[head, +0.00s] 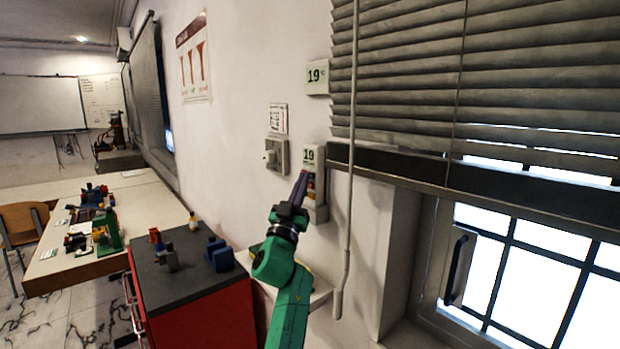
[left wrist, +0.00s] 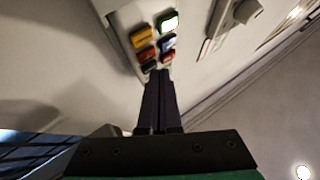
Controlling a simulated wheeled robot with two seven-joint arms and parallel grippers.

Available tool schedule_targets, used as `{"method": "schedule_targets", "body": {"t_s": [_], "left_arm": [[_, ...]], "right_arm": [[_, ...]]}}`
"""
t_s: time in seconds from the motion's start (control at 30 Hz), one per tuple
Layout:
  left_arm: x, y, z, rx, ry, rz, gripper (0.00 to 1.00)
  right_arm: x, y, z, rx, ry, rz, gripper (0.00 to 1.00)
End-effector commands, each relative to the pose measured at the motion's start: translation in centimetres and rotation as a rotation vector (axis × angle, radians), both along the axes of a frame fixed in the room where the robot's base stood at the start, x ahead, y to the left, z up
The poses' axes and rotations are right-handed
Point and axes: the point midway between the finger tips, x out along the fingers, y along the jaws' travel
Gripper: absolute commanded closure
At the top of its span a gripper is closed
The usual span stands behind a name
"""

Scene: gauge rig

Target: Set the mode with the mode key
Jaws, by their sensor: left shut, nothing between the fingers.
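A white wall panel (head: 318,213) with a "19" display and small coloured keys hangs left of the window. My left gripper (head: 302,178) is shut and empty, its dark fingers reaching up to the panel's key area and hiding part of it. In the left wrist view the panel (left wrist: 118,20) carries two columns of keys: an orange key (left wrist: 138,37), a red-orange key (left wrist: 146,54), a lit whitish-green key (left wrist: 169,22) and a blue key (left wrist: 167,44). The fingertips (left wrist: 159,74) are at the lowest keys; contact cannot be told. Which one is the mode key is not readable. My right gripper is out of view.
A wall switch box (head: 277,155) is left of the panel. A blind cord (head: 348,200) hangs just right of the panel, beside the window blind (head: 500,70). A red cabinet (head: 200,315) stands below left.

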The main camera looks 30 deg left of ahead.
Motion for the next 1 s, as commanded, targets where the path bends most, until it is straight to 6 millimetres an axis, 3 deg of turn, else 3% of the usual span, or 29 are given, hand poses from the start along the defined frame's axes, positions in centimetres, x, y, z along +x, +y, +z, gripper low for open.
{"method": "schedule_targets", "body": {"t_s": [0.7,1.0], "left_arm": [[0.5,-0.2,0.0,0.000,0.001,0.000,1.00],[-0.8,0.3,0.2,0.001,0.001,0.001,1.00]], "right_arm": [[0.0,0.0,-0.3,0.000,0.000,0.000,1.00],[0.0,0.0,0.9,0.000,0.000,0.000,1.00]]}}
